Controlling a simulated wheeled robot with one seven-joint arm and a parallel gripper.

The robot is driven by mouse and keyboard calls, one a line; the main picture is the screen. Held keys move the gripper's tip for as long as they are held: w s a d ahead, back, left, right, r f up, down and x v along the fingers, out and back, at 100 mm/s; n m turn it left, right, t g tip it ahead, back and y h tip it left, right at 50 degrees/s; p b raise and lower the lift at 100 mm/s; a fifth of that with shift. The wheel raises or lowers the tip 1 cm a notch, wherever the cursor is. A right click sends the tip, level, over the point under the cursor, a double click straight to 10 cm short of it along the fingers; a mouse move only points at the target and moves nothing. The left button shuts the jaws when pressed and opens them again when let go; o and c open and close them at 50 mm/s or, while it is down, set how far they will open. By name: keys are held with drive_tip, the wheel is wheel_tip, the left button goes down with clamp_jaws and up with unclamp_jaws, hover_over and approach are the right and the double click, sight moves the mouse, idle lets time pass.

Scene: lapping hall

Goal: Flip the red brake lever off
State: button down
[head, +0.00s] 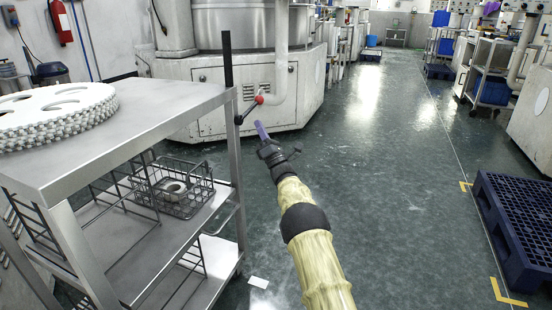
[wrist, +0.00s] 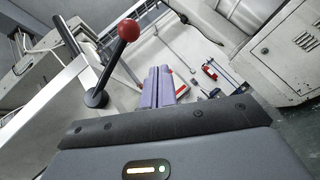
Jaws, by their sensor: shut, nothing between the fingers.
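The brake lever (head: 250,109) is a dark rod with a red ball on its end, mounted at the right corner of the steel trolley (head: 130,125). It tilts up to the right in the head view. In the wrist view the lever (wrist: 115,60) rises from a round dark base to its red ball. My gripper (head: 261,128) has purple-grey fingers, shut and empty, just below and near the ball in the head view. In the wrist view my gripper (wrist: 159,72) points to the right of the lever, with a visible gap between them.
A black upright post (head: 227,60) stands beside the lever. A white toothed disc stack (head: 60,108) lies on the trolley top, and a wire basket (head: 180,190) sits on its shelf. A large machine (head: 250,80) stands behind. The floor to the right is clear up to a blue pallet (head: 515,210).

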drive_tip(key=s+d+f+p, duration=0.4)
drive_tip(key=d+f, duration=0.1)
drive_tip(key=f, duration=0.2)
idle(0.3)
